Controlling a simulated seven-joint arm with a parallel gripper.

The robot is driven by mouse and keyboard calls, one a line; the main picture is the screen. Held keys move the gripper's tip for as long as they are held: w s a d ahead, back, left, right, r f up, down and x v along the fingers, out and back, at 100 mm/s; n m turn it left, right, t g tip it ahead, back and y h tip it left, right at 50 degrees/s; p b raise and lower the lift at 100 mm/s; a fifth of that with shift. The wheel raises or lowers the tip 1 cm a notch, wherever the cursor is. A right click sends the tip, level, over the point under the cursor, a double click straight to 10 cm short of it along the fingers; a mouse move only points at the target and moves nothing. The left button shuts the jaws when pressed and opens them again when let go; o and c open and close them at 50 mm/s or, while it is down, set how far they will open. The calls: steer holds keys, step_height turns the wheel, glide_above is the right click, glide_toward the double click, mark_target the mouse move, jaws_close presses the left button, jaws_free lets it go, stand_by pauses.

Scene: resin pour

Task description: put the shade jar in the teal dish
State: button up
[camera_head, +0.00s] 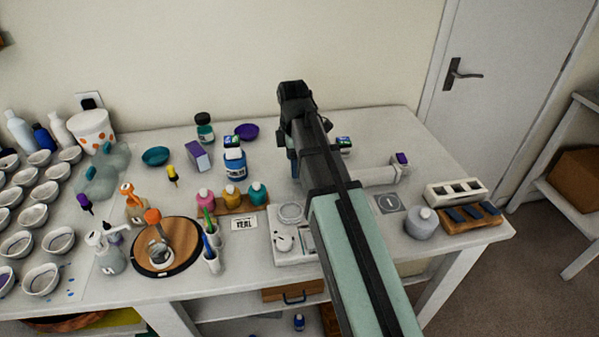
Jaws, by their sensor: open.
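The teal dish (155,157) is a small, shallow round dish at the back left of the table and looks empty. I cannot tell for sure which item is the shade jar. My gripper (291,160) is over the table right of the blue-labelled bottle (234,163), largely hidden by my arm. It is open, with nothing seen in it.
A purple dish (246,131) and a purple box (198,156) stand near the jar. A card seeming to read TEAL (244,224) lies before the pots. A round wooden board (181,262), pump bottle (109,258) and many white cups crowd the left. Bare tabletop shows at back right.

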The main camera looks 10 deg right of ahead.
steer(key=shift+a+f, duration=0.1)
steer(key=shift+f, duration=1.9)
steer(key=c, duration=1.2)
steer(key=shift+r, duration=0.15)
